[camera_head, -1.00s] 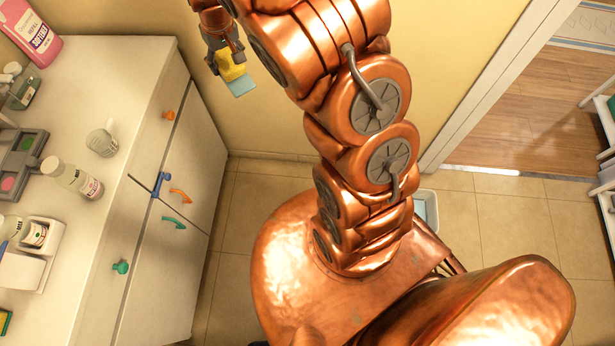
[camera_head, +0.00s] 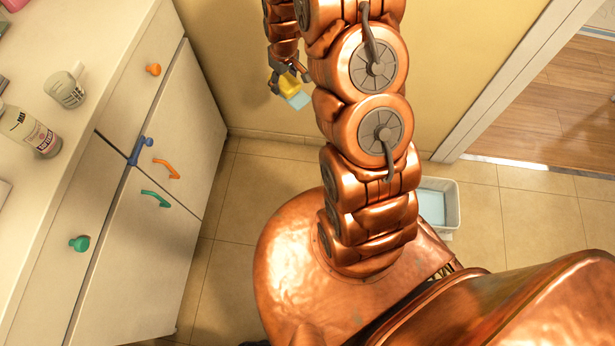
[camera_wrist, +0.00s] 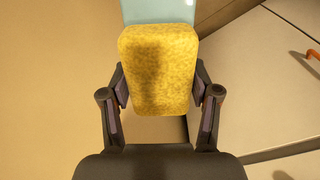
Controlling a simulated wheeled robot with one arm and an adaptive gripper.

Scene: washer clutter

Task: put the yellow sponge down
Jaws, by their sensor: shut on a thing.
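The yellow sponge (camera_wrist: 160,65) is held between the two fingers of my gripper (camera_wrist: 160,95) in the wrist view. A light blue part (camera_wrist: 158,11) shows at its far end. In the head view the sponge (camera_head: 282,83) is small, with the light blue part below it to the right. My gripper (camera_head: 284,72) is shut on it, in the air in front of the yellow wall and to the right of the cabinet. Part of the sponge is hidden by the gripper in the head view.
The white cabinet (camera_head: 150,225) with coloured handles stands at the left. A white bin (camera_head: 452,207) with light blue inside stands on the floor behind my arm. Tiled floor (camera_head: 255,190) between cabinet and base is clear.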

